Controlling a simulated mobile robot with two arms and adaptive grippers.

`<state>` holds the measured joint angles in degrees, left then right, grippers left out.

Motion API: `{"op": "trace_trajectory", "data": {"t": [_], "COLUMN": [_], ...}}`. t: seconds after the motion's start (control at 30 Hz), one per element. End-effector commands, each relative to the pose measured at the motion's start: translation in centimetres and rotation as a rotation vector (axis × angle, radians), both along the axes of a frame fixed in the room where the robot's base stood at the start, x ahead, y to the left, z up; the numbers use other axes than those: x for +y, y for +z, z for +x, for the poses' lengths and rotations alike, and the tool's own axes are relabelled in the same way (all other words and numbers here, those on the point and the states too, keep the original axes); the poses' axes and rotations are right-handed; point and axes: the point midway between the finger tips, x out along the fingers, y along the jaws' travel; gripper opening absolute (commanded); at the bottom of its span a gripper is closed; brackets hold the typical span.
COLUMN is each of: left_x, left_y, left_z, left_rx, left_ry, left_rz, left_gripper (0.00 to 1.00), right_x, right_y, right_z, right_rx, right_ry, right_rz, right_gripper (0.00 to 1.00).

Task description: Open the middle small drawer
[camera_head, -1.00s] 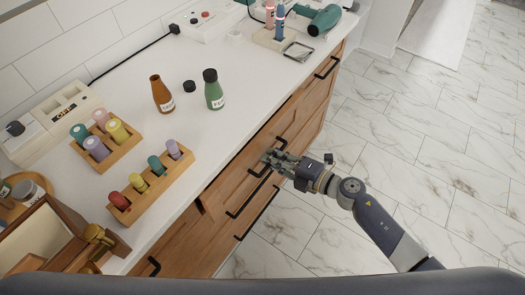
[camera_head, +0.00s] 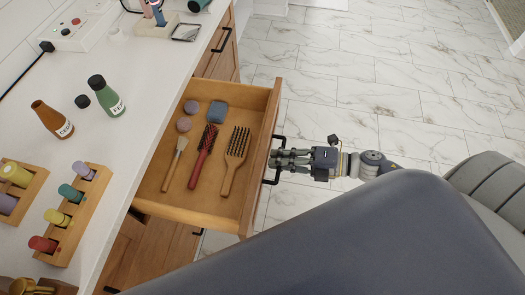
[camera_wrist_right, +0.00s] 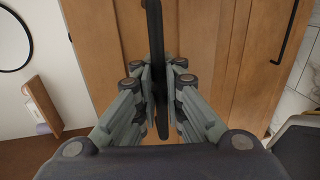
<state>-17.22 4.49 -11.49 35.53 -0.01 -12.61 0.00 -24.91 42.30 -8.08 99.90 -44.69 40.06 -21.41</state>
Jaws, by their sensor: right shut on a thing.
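The middle small drawer (camera_head: 160,205) stands well out from the wooden cabinet. In the right wrist view the handle (camera_wrist_right: 154,40) runs between the fingers (camera_wrist_right: 158,85). My left gripper is not in view.
The white counter (camera_head: 110,145) holds a brown bottle (camera_head: 52,119), a green bottle (camera_head: 106,95), and wooden racks of coloured rolls (camera_head: 75,210). Marble floor (camera_head: 390,90) is open to the right.

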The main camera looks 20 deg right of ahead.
Motion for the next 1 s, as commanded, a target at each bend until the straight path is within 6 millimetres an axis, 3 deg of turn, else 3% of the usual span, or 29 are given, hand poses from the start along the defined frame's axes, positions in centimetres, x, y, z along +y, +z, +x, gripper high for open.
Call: {"op": "trace_trajectory", "data": {"t": [0.2,0.6,0.67,1.0], "left_x": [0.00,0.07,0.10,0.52], "left_y": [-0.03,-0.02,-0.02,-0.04], "left_z": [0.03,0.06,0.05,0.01], "left_rx": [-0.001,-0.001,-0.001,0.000], "left_ry": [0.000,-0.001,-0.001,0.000], "left_rz": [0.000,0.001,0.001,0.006], "left_gripper": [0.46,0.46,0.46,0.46], "right_x": [-1.22,-1.38,-1.38,-1.40], "right_y": [0.12,0.18,0.18,0.06], "right_z": [-0.80,-0.88,-0.87,-0.95], "right_rx": [-0.002,-0.003,-0.003,-0.001], "right_ry": [0.000,-0.001,-0.001,0.000], "right_rz": [0.001,0.002,0.003,0.001], "right_gripper": [0.00,0.00,0.16,0.17]}}
